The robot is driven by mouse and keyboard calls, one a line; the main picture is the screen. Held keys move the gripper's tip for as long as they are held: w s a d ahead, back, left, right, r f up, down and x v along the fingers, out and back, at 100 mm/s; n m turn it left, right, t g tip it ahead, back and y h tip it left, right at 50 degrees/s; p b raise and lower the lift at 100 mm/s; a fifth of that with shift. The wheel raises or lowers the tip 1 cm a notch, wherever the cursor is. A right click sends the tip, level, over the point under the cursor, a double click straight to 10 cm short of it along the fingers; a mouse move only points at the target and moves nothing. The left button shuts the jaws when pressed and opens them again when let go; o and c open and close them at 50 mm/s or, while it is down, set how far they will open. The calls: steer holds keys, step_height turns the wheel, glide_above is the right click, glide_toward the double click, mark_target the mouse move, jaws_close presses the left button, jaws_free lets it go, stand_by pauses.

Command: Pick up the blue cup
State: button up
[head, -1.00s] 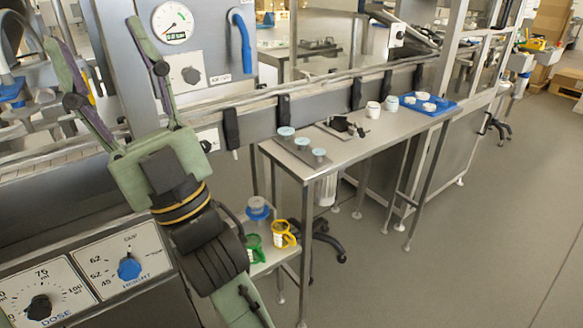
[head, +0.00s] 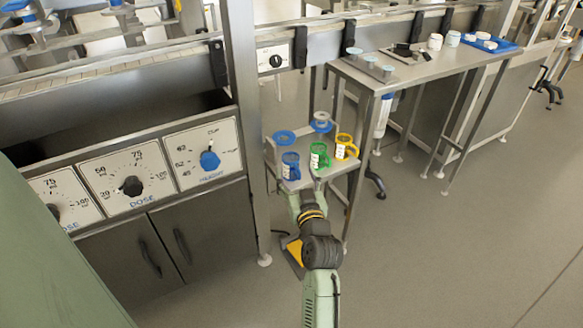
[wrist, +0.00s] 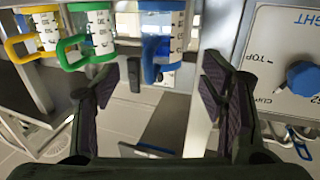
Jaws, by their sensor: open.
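The blue cup (head: 290,166) stands at the left of a row on a small low shelf, beside a green cup (head: 319,158) and a yellow cup (head: 346,148). In the wrist view the blue cup (wrist: 162,45) is at the top centre, its handle hanging into the gap between my open fingers. My gripper (wrist: 162,85) is empty, its two dark fingers spread left and right and apart from the cup. In the head view my arm reaches to the front of the shelf, just below the blue cup; the fingertips are hidden there.
The low shelf (head: 343,168) also holds blue ring-shaped pieces (head: 283,137) behind the cups. A steel post (head: 246,120) and the panel with knobs (head: 208,160) stand close to the left. A higher steel table (head: 400,78) is to the right. Open floor lies in front.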

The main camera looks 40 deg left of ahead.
mark_target(293, 165)
steer(key=x, duration=0.2)
steer(key=p+x, duration=0.1)
steer(key=x, duration=0.3)
steer(key=shift+s+a+r+p, duration=0.1)
steer(key=shift+r+p, duration=0.25)
steer(key=shift+p, duration=0.05)
steer(key=shift+w+a+f, duration=0.1)
steer(key=shift+w+a, duration=0.15)
steer(key=shift+w, duration=0.05)
steer(key=shift+c, duration=0.6)
steer(key=c, duration=1)
